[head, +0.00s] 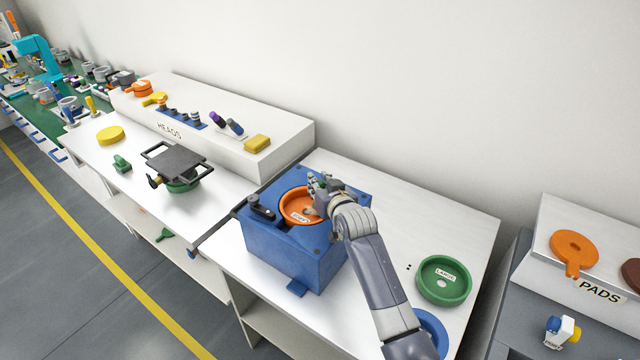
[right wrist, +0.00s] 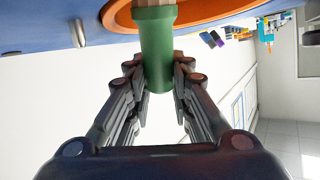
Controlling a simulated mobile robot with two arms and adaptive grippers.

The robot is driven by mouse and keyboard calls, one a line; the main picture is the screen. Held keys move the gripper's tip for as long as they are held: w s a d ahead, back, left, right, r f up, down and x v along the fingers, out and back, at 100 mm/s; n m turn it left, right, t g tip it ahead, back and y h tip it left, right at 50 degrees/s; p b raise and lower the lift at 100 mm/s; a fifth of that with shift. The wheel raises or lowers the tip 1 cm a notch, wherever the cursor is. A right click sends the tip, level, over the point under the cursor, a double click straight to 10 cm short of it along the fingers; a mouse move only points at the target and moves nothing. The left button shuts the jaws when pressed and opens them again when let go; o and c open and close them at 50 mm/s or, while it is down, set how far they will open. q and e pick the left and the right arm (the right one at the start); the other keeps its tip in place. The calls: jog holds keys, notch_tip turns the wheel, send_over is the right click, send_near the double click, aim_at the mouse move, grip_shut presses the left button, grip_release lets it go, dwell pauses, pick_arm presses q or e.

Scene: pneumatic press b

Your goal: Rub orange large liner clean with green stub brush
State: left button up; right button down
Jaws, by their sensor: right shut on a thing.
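The orange large liner (head: 288,208) is a round ring with a white label, set in the top of a blue box-shaped press (head: 290,255). Its orange rim also shows at the top of the right wrist view (right wrist: 118,14). My right gripper (head: 318,192) is over the liner's right side, shut on the green stub brush. In the right wrist view, the brush's green handle (right wrist: 156,50) stands between the fingers, its tan end reaching up in front of the liner. I cannot tell whether that end touches it. My left gripper is not in view.
A green ring marked LARGE (head: 444,280) lies on the right of the table, with a blue ring (head: 432,330) partly behind my right arm. A black knob (head: 262,208) sits on the press's left. A dark plate on a stand (head: 176,160) is on the left table.

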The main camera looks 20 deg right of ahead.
jog(key=shift+w+a+b, duration=0.35)
jog(key=shift+w+a, duration=0.6)
jog(key=shift+w, duration=0.3)
jog(key=shift+w+a+b, duration=0.6)
jog(key=shift+w+a, duration=0.3)
jog(key=shift+w, duration=0.2)
jog(key=shift+w+a, duration=0.15)
jog(key=shift+w, duration=0.05)
jog(key=s+p, duration=0.1)
jog(key=s+d+p, duration=0.1)
jog(key=p, duration=0.1)
jog(key=shift+d+r, duration=0.2)
jog(key=shift+d, duration=0.1)
jog(key=shift+s+d+f+p, duration=0.1)
jog(key=shift+s+d+p, duration=0.25)
jog(key=shift+s+p, duration=0.1)
jog(key=shift+s+d+p, duration=0.5)
jog(key=shift+s+p, duration=0.2)
jog(key=shift+p, duration=0.1)
jog(key=shift+s+d, duration=0.45)
jog(key=shift+s, duration=0.1)
jog(key=shift+f, duration=0.1)
